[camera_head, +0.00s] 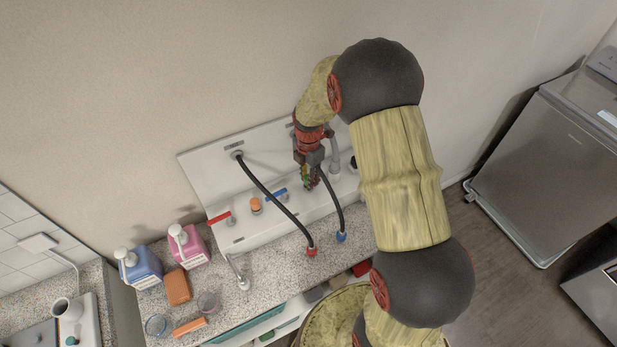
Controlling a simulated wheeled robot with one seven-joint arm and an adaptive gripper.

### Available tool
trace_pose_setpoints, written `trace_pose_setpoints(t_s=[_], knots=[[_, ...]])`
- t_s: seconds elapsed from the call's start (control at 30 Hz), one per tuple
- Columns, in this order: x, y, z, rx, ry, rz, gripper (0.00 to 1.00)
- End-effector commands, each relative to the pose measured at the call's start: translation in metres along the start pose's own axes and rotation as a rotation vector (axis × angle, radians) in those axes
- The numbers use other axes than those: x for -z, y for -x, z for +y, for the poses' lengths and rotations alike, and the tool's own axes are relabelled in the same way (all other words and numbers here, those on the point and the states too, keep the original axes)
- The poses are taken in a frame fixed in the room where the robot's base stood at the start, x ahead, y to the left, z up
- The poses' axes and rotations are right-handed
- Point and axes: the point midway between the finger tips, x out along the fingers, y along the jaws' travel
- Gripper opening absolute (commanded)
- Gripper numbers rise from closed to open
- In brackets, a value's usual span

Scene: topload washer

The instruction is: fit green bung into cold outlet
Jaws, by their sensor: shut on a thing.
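My gripper (310,182) is above the right half of the white outlet box (250,233) on the wall side of the counter. It points down and is shut. A little green shows between its fingers, which I take to be the green bung (305,176); most of it is hidden. A blue lever (277,194) is on the box, left of and below my gripper in the picture. The cold outlet cannot be made out clearly.
A red lever (219,218) and an orange bung (256,205) are left on the box. A black hose (273,199) with a red end crosses it. Another hose (332,200) with a blue end hangs close beside my gripper. Blue (140,267) and pink (188,246) bottles stand left.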

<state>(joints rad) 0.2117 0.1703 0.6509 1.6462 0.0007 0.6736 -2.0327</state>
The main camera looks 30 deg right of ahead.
Motion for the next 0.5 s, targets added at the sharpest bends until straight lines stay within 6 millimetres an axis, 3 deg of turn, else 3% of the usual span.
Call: trace_pose_setpoints(t_s=[0.37,0.4,0.5], knots=[[0.0000,-0.0090,0.0000,0.000,0.000,0.000,0.05],[0.0000,-0.0086,0.0000,0.000,0.000,0.000,0.24],[0.0000,-0.0084,-0.0001,0.000,0.000,0.000,0.30]])
